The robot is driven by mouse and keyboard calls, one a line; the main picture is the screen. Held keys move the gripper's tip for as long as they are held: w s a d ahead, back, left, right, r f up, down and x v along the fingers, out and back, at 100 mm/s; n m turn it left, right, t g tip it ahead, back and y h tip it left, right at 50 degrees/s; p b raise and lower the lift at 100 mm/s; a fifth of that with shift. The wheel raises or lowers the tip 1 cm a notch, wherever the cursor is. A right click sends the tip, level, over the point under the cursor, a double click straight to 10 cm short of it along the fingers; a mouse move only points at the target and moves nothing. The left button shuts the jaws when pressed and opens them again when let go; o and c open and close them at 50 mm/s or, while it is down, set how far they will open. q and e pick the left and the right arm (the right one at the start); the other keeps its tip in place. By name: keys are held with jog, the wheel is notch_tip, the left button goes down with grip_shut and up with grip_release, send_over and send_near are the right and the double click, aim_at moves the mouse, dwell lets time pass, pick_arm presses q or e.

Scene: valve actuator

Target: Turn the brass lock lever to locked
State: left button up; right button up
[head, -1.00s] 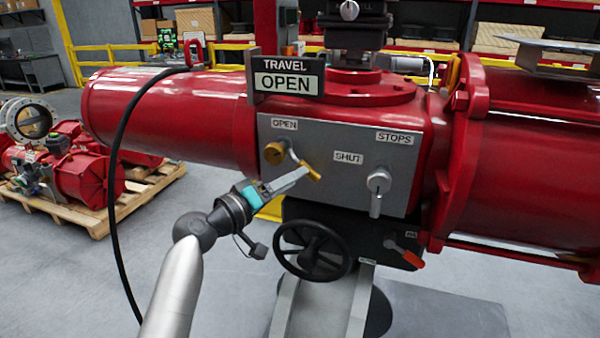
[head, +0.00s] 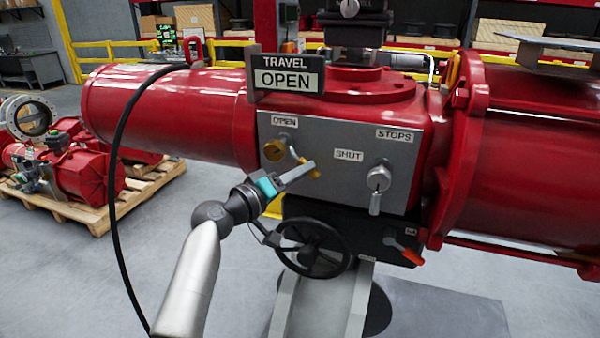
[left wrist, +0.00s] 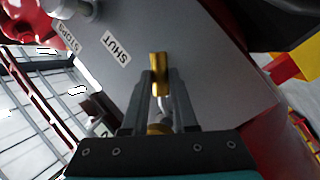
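The brass lock lever (head: 316,174) is at the lower left of the grey panel (head: 343,190), beside a round brass hub (head: 273,151) under the OPEN label (head: 284,122). Its handle slants down to the right. In the head view my left gripper (head: 310,166) crosses the handle and hides its middle. In the left wrist view the brass handle (left wrist: 160,75) fills the gap between my two fingertips (left wrist: 160,82), with a finger close against each side; the gripper looks shut on it. The SHUT label (head: 349,155) is to the right. My right gripper is not in view.
A silver lever (head: 377,188) hangs under the STOPS label (head: 394,134). A black handwheel (head: 313,248) is just below my left gripper, and a red-handled lever (head: 408,253) is lower right. A black cable (head: 116,170) hangs at the left.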

pick_arm(q)
grip_shut()
dwell(0.9)
